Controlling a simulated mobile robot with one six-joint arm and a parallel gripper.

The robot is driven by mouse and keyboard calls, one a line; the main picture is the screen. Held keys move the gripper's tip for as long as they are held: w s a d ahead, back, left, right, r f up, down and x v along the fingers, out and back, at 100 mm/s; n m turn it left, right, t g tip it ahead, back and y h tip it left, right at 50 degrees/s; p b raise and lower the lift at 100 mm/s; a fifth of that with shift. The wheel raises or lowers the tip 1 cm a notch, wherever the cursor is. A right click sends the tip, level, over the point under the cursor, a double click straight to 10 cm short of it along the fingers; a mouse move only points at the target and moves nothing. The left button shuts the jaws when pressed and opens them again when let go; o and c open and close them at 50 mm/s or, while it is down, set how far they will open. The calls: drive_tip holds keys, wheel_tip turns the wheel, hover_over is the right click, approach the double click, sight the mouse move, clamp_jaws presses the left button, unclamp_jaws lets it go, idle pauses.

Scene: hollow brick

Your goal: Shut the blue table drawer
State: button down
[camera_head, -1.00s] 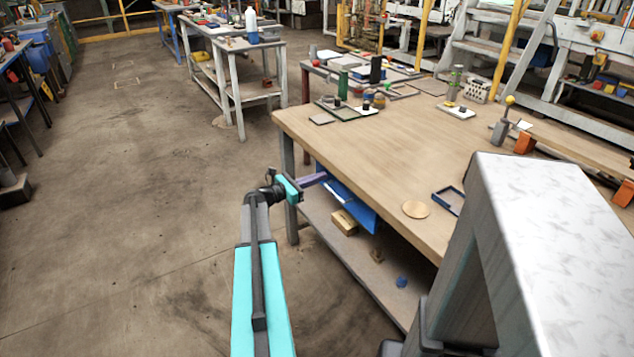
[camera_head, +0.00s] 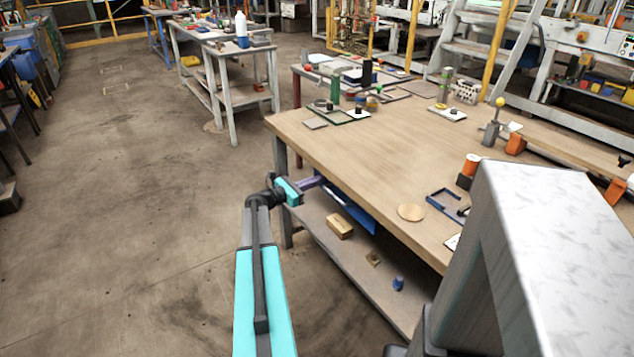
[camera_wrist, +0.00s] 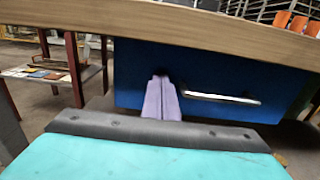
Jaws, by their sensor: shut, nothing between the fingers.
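The blue drawer (camera_head: 352,211) is under the near left edge of the wooden table (camera_head: 345,140). In the head view only a narrow blue strip shows past the tabletop edge. In the wrist view its flat blue front (camera_wrist: 210,72) lies under the tabletop, with a silver bar handle (camera_wrist: 222,97) across it. My gripper (camera_head: 318,180) has its purple fingers together and empty. In the wrist view the fingertips (camera_wrist: 160,80) are at the drawer front, just left of the handle; whether they touch it is hard to tell.
A lower shelf (camera_head: 330,240) under the table holds a cardboard box (camera_head: 339,226) and a small blue object (camera_head: 398,283). A round disc (camera_head: 411,212) and a blue frame (camera_head: 447,203) lie on the tabletop. The floor to the left is open.

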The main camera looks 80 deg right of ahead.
drive_tip(key=v, duration=1.4)
drive_tip(key=shift+f, duration=0.1)
